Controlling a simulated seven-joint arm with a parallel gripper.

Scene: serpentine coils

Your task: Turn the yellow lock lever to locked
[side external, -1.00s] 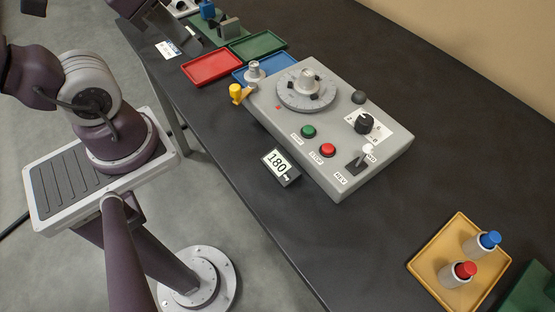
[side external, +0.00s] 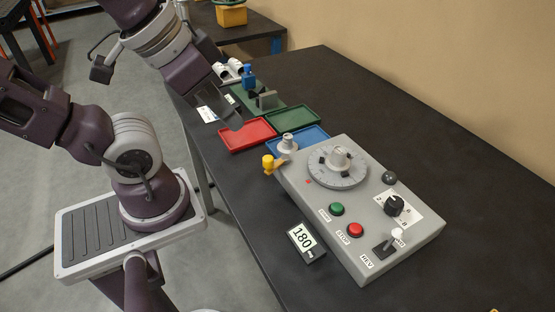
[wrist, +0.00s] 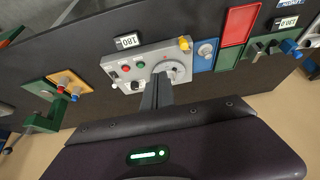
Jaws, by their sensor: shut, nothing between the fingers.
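The yellow lock lever (side external: 270,163) sticks out at the left corner of the grey control box (side external: 370,255), beside a silver knob (side external: 287,144). In the wrist view the yellow lever (wrist: 184,43) is at the box's upper right edge. My gripper (wrist: 157,82) is shut and empty in the wrist view. Its fingers appear in front of the box near the round dial (wrist: 174,71), apart from the lever in the picture. In the side view my wrist is at the upper left, and the fingertips are hard to make out there.
The box carries a green button (side external: 337,209), a red button (side external: 355,230), a black knob (side external: 394,205) and a white-tipped switch (side external: 397,234). A display reading 180 (side external: 302,238) stands in front. Red (side external: 247,137), green (side external: 293,119) and blue trays (side external: 316,136) lie behind the lever.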

